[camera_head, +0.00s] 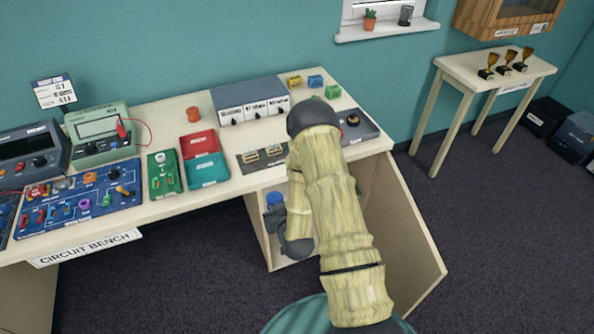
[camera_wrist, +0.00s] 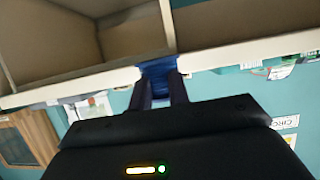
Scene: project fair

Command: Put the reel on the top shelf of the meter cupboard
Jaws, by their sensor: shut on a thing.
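My gripper (camera_head: 274,217) is shut on a blue reel, with the dark fingers on either side of it in the wrist view (camera_wrist: 159,88). The reel (camera_wrist: 157,67) shows beyond the fingertips, against a pale board edge of the cupboard; I cannot tell whether they touch. In the head view the reel (camera_head: 274,198) is at the cupboard's open front, just below the bench top. The meter cupboard (camera_head: 258,232) is under the right end of the bench, its inside largely hidden by my arm. The wrist view shows pale compartments (camera_wrist: 120,40) split by a board.
The cupboard door (camera_head: 408,225) stands open to the right of my arm. The circuit bench (camera_head: 225,190) above carries meters, boards and boxes. A trophy table (camera_head: 480,72) stands at the right. Dark carpet (camera_head: 190,270) is clear in front of the bench.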

